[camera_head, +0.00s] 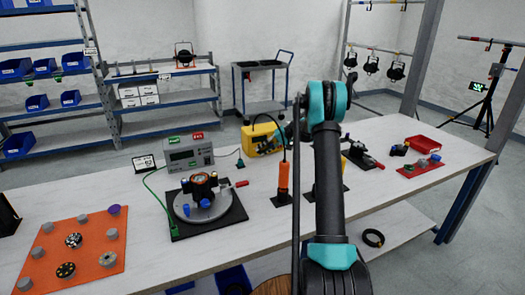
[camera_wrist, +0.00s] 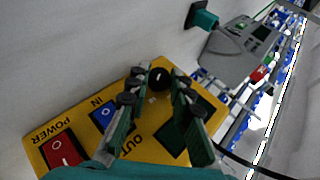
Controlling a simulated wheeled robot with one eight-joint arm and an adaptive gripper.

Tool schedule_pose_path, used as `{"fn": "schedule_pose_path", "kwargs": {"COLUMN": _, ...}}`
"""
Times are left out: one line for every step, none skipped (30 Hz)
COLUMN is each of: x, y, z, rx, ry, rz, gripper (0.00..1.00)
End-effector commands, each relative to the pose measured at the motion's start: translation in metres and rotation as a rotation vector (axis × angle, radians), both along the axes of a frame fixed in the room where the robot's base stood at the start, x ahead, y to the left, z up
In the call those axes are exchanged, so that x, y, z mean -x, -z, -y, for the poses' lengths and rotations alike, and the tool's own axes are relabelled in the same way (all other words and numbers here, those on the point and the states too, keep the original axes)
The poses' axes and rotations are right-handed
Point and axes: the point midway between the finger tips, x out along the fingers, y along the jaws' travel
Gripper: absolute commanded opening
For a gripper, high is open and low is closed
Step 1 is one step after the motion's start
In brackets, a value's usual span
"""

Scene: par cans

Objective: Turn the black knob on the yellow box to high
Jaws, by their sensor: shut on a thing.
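The yellow box (camera_head: 255,140) stands toward the back of the table in the head view, partly behind my arm. In the wrist view the yellow box (camera_wrist: 88,143) fills the lower middle, with a red POWER switch (camera_wrist: 62,153), a blue switch (camera_wrist: 106,114), and IN and OUT lettering. The black knob (camera_wrist: 159,78) is near the box's far edge, with a small pale mark on it. My gripper (camera_wrist: 159,76) has its fingertips on either side of the knob and is shut on it. Any HIGH marking is not readable.
A grey meter box (camera_head: 188,154) stands left of the yellow box. An orange-handled tool (camera_head: 283,178) stands upright in front of it, and a round device on a black plate (camera_head: 208,208) lies nearer left. The front middle of the table is fairly clear.

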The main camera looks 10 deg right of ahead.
Motion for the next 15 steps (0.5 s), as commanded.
{"fn": "schedule_pose_path", "kwargs": {"x": -0.0002, "y": 0.0001, "z": 0.0003, "rx": 0.0, "ry": 0.001, "rz": 0.0, "gripper": 0.0}}
{"fn": "schedule_pose_path", "kwargs": {"x": -0.0002, "y": 0.0001, "z": 0.0003, "rx": 0.0, "ry": 0.001, "rz": 0.0, "gripper": 0.0}}
{"fn": "schedule_pose_path", "kwargs": {"x": -0.0002, "y": 0.0002, "z": 0.0003, "rx": 0.001, "ry": 0.002, "rz": 0.0, "gripper": 0.0}}
{"fn": "schedule_pose_path", "kwargs": {"x": -0.0002, "y": 0.0003, "z": 0.0003, "rx": 0.001, "ry": 0.001, "rz": 0.001, "gripper": 0.0}}
{"fn": "schedule_pose_path", "kwargs": {"x": -0.0002, "y": 0.0003, "z": 0.0003, "rx": 0.001, "ry": 0.001, "rz": 0.001, "gripper": 0.0}}
{"fn": "schedule_pose_path", "kwargs": {"x": -0.0002, "y": 0.0003, "z": 0.0003, "rx": 0.001, "ry": 0.001, "rz": 0.001, "gripper": 0.0}}
{"fn": "schedule_pose_path", "kwargs": {"x": -0.0002, "y": 0.0003, "z": 0.0003, "rx": 0.001, "ry": 0.001, "rz": 0.001, "gripper": 0.24}}
{"fn": "schedule_pose_path", "kwargs": {"x": -0.0002, "y": 0.0003, "z": 0.0003, "rx": 0.001, "ry": 0.001, "rz": 0.001, "gripper": 0.27}}
{"fn": "schedule_pose_path", "kwargs": {"x": -0.0002, "y": 0.0003, "z": 0.0003, "rx": 0.001, "ry": 0.001, "rz": 0.001, "gripper": 0.32}}
{"fn": "schedule_pose_path", "kwargs": {"x": -0.0001, "y": 0.0003, "z": 0.0003, "rx": 0.001, "ry": 0.001, "rz": 0.001, "gripper": 0.36}}
{"fn": "schedule_pose_path", "kwargs": {"x": -0.0001, "y": 0.0003, "z": 0.0003, "rx": 0.001, "ry": 0.001, "rz": 0.001, "gripper": 0.4}}
{"fn": "schedule_pose_path", "kwargs": {"x": -0.0001, "y": 0.0002, "z": 0.0002, "rx": 0.001, "ry": 0.0, "rz": 0.0, "gripper": 0.42}}
{"fn": "schedule_pose_path", "kwargs": {"x": -0.0001, "y": 0.0002, "z": 0.0002, "rx": 0.001, "ry": 0.0, "rz": 0.0, "gripper": 0.42}}
{"fn": "schedule_pose_path", "kwargs": {"x": -0.0001, "y": 0.0002, "z": 0.0002, "rx": 0.001, "ry": 0.0, "rz": 0.0, "gripper": 0.42}}
{"fn": "schedule_pose_path", "kwargs": {"x": 0.0, "y": 0.0002, "z": 0.0002, "rx": 0.001, "ry": 0.0, "rz": 0.0, "gripper": 0.42}}
